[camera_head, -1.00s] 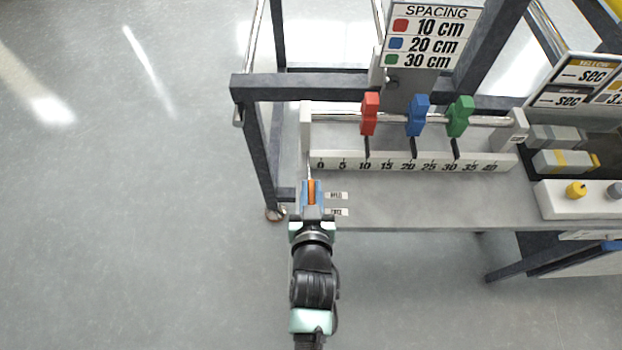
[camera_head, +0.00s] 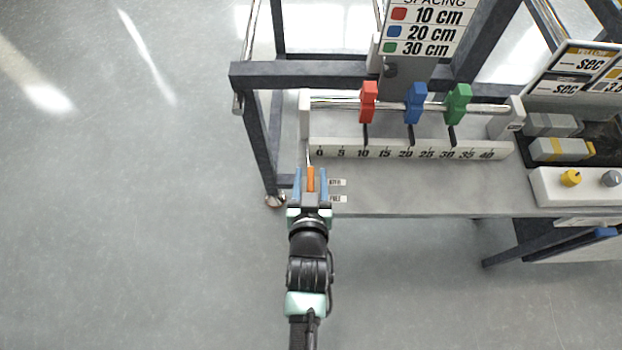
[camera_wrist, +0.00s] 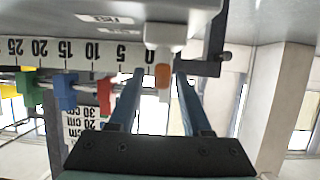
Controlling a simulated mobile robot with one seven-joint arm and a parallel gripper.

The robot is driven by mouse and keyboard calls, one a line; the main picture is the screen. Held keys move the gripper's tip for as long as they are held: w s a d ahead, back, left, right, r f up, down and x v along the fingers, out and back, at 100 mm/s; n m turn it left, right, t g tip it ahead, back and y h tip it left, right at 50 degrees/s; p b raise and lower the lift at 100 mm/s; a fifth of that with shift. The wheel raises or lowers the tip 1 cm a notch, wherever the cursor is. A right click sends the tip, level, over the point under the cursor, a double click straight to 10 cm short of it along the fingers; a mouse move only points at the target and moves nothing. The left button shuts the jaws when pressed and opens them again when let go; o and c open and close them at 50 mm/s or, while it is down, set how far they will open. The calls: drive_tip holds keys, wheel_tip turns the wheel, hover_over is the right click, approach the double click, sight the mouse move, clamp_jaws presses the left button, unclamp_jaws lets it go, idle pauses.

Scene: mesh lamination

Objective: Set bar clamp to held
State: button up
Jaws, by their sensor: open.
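The bar clamp's lever shows an orange handle (camera_head: 310,179) with a thin metal rod above it, at the left end of the bench. In the wrist view its orange end (camera_wrist: 163,76) and a pale cylinder show beyond the fingertips. My gripper (camera_head: 311,172) is open, one blue finger on each side of the orange handle with gaps visible; its fingers also show in the wrist view (camera_wrist: 160,82). Two small labels, an upper one (camera_head: 338,182) and a lower one (camera_head: 338,198), lie just right of the handle; their words are blurred.
A ruler strip (camera_head: 410,152) runs behind the lever. Red (camera_head: 368,103), blue (camera_head: 415,103) and green (camera_head: 458,103) sliders sit on a metal bar behind it. A dark frame post (camera_head: 261,150) stands close left. Open floor lies left and in front.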

drive_tip(key=v, duration=1.3)
drive_tip(key=shift+b, duration=0.35)
drive_tip(key=w+r+t, duration=0.2)
drive_tip(key=w+r, duration=0.3)
drive_tip(key=r, duration=0.5)
drive_tip(key=w+d+r+t, duration=0.15)
drive_tip(key=w+r, duration=0.25)
drive_tip(key=r, duration=0.5)
drive_tip(key=w+r+t, duration=0.3)
drive_tip(key=w+r, duration=0.2)
drive_tip(key=r, duration=0.5)
drive_tip(key=s+r+t, duration=0.3)
drive_tip(key=s+r, duration=0.1)
drive_tip(key=r, duration=1.2)
drive_tip(key=s+a+r+t, duration=0.1)
drive_tip(key=s+r+t, duration=0.3)
drive_tip(key=r, duration=1.1)
drive_tip(key=shift+s+r, duration=0.25)
drive_tip(key=shift+r, duration=0.1)
